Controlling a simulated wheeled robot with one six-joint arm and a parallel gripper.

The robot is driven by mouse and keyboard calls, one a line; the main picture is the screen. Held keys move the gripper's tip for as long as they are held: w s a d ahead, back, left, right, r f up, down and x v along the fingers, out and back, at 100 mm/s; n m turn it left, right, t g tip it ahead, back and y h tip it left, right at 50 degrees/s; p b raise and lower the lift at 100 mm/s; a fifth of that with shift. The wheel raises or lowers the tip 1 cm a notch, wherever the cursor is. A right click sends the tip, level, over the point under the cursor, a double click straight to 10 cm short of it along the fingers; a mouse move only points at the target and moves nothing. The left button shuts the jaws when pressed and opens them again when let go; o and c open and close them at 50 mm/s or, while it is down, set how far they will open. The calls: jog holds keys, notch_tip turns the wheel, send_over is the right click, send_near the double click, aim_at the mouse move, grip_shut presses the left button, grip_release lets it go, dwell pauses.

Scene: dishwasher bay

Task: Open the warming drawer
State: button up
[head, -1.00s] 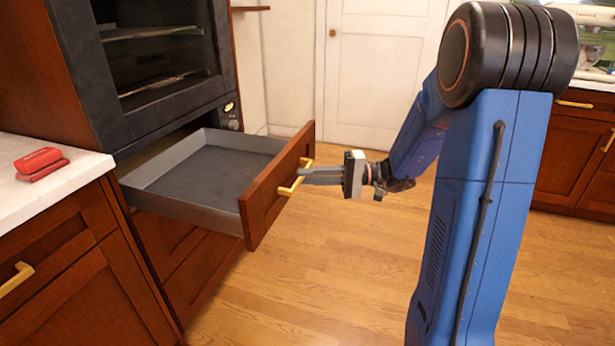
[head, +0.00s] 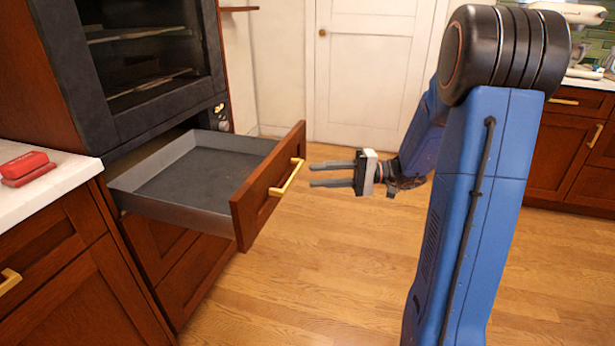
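The warming drawer (head: 163,211) is pulled well out from under the oven and looks empty, with a grey tray inside. Its wooden front (head: 250,206) carries a brass handle (head: 286,178). My gripper (head: 312,175) is to the right of the handle, with a small gap between its fingertips and the handle. Its two fingers are apart with nothing between them.
A black oven (head: 150,65) stands above the drawer. A white counter (head: 50,190) at the left holds a red object (head: 25,166). Wooden floor (head: 310,275) lies open in the middle, with a white door (head: 370,75) behind.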

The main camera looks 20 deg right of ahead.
jog(key=v, duration=1.1)
jog(key=shift+d, duration=0.35)
jog(key=shift+s, duration=0.1)
jog(key=s+a+f+n+g+h, duration=0.2)
jog(key=s+a+g+h, duration=0.35)
jog(key=s+a, duration=0.6)
jog(key=s+n+t+h, duration=0.1)
jog(key=s+t+h, duration=0.4)
jog(key=s+h, duration=0.7)
jog(key=shift+a+f, duration=0.45)
